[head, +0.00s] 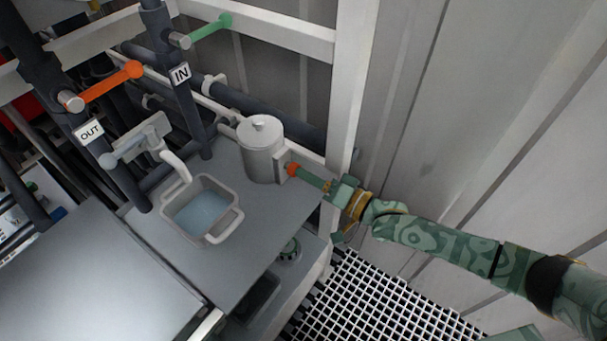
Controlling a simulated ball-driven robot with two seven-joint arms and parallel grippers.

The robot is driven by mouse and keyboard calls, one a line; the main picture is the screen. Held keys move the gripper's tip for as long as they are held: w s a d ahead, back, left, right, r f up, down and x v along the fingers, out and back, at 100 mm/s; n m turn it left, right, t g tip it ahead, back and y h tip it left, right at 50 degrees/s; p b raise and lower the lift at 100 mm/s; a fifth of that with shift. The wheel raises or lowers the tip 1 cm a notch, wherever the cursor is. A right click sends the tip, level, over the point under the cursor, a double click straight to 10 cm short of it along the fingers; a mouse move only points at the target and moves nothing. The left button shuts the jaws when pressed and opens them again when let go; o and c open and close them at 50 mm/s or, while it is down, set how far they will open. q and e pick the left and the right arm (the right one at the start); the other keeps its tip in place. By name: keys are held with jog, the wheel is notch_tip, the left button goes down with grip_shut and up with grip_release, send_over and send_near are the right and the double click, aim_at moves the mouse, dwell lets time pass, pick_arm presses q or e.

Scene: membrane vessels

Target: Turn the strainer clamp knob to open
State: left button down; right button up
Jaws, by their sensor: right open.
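The strainer (262,158) is a grey metal cylinder with a lid and a small round knob on top, standing upright at the back right of the grey bench. A small orange-red knob (292,169) sticks out at the lower right side of the strainer, beside a pale block. My right gripper (312,178), green, reaches in from the right with its tip end at the orange-red knob. It is open; I cannot tell whether its fingers touch the knob. My left gripper is not in view.
A grey basin (203,208) of bluish water stands left of the strainer, under a spout. Pipes labelled OUT and IN carry an orange lever (112,83) and a green lever (210,30). A white post (350,85) rises close behind my right gripper. Grating (375,300) lies below.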

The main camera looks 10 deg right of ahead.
aim_at(294, 170)
jog(key=shift+x, duration=1.2)
jog(key=c, duration=1)
